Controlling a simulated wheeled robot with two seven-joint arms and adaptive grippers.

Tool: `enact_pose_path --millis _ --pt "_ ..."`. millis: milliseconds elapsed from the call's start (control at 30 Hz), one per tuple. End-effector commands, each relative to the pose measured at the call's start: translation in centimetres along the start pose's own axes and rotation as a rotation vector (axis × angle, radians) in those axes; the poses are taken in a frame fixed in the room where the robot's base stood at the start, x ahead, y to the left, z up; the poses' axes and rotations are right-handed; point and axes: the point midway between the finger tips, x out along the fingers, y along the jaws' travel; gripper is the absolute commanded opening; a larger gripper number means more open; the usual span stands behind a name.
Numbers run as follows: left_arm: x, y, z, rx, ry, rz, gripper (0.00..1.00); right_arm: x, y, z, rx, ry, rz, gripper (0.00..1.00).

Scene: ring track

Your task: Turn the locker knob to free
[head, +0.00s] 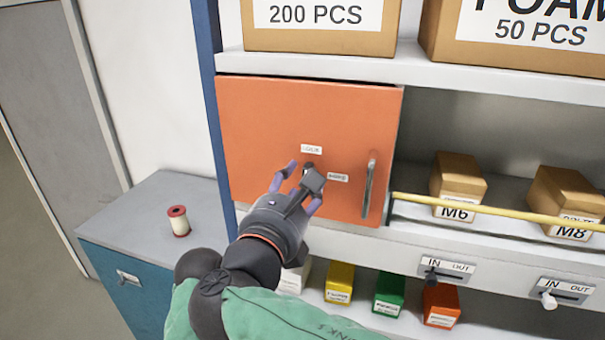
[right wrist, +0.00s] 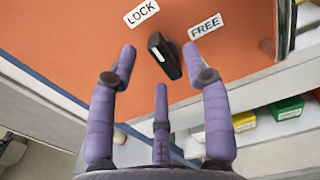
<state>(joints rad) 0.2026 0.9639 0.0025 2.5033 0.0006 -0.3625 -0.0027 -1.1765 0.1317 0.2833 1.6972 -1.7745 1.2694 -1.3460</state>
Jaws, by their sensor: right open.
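The orange locker door (head: 262,110) is closed. Its small black knob (right wrist: 165,58) has a white mark at its upper end, which points towards the LOCK label (right wrist: 141,13) rather than the FREE label (right wrist: 205,26). In the head view the knob (head: 308,167) is partly hidden by my fingers. My right gripper (head: 304,178) is open in front of the door. In the right wrist view two purple fingers (right wrist: 159,62) stand either side of the knob, with gaps, and a third is below. I cannot tell how far the tips are from the door. My left gripper is not in view.
A door handle (head: 369,187) stands right of the knob. A yellow rail (head: 490,208) runs before the M6 and M8 boxes. Small coloured boxes (head: 389,292) sit on the shelf below. A spool (head: 179,221) stands on the blue cabinet (head: 125,275) at left.

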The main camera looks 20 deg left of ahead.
Motion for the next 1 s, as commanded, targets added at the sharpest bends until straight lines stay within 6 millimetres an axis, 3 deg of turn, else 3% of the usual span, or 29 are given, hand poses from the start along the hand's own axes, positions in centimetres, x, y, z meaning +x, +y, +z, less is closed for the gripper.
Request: enact_pose_path --millis 200,533,567,733,1000 --pt "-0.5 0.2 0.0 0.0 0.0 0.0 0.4 2.0 0.0 0.0 -0.001 0.0 -0.001 0.49" --pt "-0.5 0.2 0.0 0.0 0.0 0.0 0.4 2.4 0.0 0.0 0.0 0.0 0.001 0.49" --pt "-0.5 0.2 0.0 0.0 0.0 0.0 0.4 2.4 0.0 0.0 0.0 0.0 0.001 0.46" --pt "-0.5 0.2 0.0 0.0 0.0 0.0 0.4 2.4 0.0 0.0 0.0 0.0 0.001 0.0" --pt "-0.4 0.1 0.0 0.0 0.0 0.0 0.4 2.3 0.0 0.0 0.008 0.0 0.001 0.0"
